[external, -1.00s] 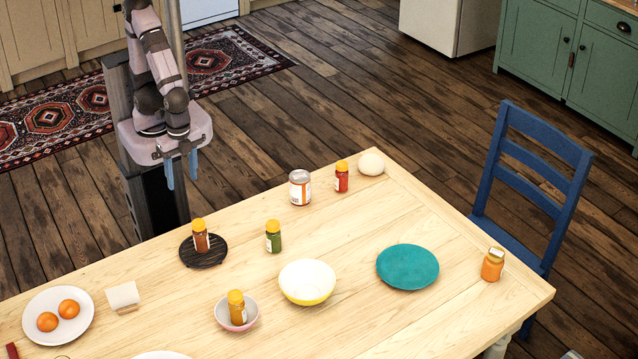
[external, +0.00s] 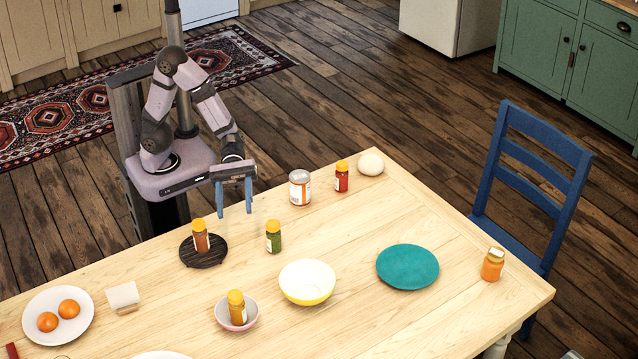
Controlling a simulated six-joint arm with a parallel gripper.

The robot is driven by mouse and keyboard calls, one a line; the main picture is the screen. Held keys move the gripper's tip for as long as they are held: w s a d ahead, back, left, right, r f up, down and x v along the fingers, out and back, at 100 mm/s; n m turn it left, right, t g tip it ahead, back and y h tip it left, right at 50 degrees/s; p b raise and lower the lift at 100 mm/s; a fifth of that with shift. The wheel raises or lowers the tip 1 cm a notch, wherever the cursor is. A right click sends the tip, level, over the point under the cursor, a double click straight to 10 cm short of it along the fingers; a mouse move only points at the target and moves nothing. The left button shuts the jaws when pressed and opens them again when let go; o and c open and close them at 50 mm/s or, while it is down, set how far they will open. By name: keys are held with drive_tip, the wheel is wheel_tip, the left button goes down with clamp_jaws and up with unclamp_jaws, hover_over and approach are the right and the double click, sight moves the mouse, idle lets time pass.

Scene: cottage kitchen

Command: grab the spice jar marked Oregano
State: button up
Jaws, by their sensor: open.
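Several spice jars with yellow-orange lids stand on the wooden table; their label text is too small to read. A jar with green contents (external: 273,238) stands upright near the table's far edge. A jar with reddish-brown contents (external: 201,239) stands on a dark round trivet (external: 204,261). A red jar (external: 342,178) stands beside a can, and a yellow jar (external: 237,309) is in a small pink-and-white bowl (external: 252,322). I cannot tell which is Oregano. My gripper (external: 235,212), with blue fingers pointing down, is open and empty above the far edge, behind the green jar.
A can (external: 300,188) and a pale round object (external: 371,163) stand right of my gripper. A yellow-white bowl (external: 307,283), a teal plate (external: 408,267) and an orange jar (external: 492,265) are nearer or further right. A white plate (external: 60,339) with oranges and a small card (external: 123,296) are left.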

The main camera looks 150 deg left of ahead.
sight(272, 221)
drive_tip(key=w+a+n+t+y+b, duration=0.1)
drive_tip(key=a+n+t+y, duration=0.3)
drive_tip(key=a, duration=0.6)
drive_tip(key=shift+n+g, duration=0.4)
drive_tip(key=shift+n, duration=0.2)
drive_tip(key=f, duration=0.2)
drive_tip(key=f+b, duration=0.1)
drive_tip(key=f, duration=0.4)
drive_tip(key=shift+w+d+f+b, duration=0.2)
drive_tip(key=shift+d+f+b, duration=0.1)
drive_tip(key=shift+b, duration=0.1)
drive_tip(key=shift+r+x, duration=0.25)
drive_tip(key=shift+x, duration=0.8)
drive_tip(key=shift+w, duration=0.2)
drive_tip(key=shift+w, duration=0.1)
drive_tip(key=shift+p+x, duration=0.5)
drive_tip(key=shift+x, duration=1.95)
drive_tip(key=shift+c, duration=0.3)
clamp_jaws()
